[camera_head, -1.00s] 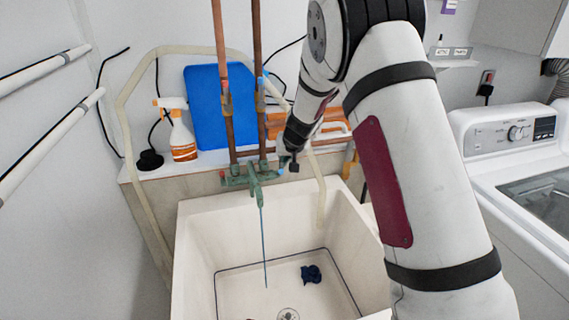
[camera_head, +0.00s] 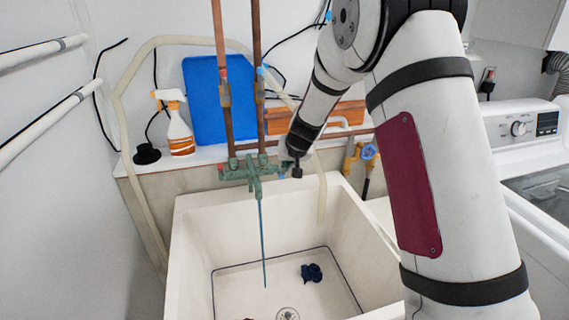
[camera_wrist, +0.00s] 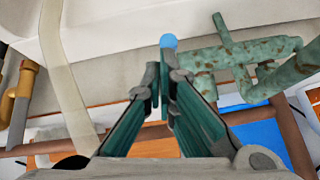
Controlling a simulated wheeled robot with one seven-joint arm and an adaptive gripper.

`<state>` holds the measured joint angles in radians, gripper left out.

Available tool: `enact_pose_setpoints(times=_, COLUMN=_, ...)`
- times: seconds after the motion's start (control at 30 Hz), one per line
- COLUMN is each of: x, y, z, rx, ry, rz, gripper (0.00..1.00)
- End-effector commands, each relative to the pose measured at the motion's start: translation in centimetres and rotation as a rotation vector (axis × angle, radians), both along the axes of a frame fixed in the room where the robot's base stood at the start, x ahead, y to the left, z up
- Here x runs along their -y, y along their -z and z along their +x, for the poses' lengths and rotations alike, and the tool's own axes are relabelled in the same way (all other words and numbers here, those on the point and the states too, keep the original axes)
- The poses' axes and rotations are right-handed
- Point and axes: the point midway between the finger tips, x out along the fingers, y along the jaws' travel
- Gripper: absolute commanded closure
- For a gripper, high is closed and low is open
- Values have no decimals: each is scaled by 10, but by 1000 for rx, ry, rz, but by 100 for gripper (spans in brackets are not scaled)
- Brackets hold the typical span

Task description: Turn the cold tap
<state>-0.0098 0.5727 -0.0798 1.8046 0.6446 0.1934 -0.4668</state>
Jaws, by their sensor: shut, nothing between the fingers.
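A green, worn tap fitting (camera_head: 256,173) sits on two copper pipes above the sink, with a thin blue stream (camera_head: 263,245) below its spout. A small blue tip, the cold tap (camera_head: 281,176), is at its right end, and a reddish one is at its left. In the wrist view the blue tip (camera_wrist: 168,41) shows just beyond the fingertips, with the green fitting (camera_wrist: 228,62) to the right. My gripper (camera_wrist: 162,75) is shut and empty, its fingertips close to the blue tip; contact cannot be told. In the head view my gripper (camera_head: 289,172) is beside the tap's right end, fingers partly hidden.
The white sink (camera_head: 200,235) holds a dark blue cloth (camera_head: 311,272). A spray bottle (camera_head: 177,125), a blue board (camera_head: 203,100) and an orange object (camera_head: 340,115) stand behind. Yellow pipework (camera_head: 350,157) is to the right, and a washing machine (camera_head: 515,130) farther right.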

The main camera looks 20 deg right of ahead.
Motion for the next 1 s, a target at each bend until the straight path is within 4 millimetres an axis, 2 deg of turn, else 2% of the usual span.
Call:
enact_pose_setpoints(times=0.37, x=0, y=15, z=-9, rx=0, ry=1, rz=-1, gripper=100)
enact_pose_setpoints(times=1.0, x=0, y=17, z=-10, rx=0, ry=-1, rz=-1, gripper=100)
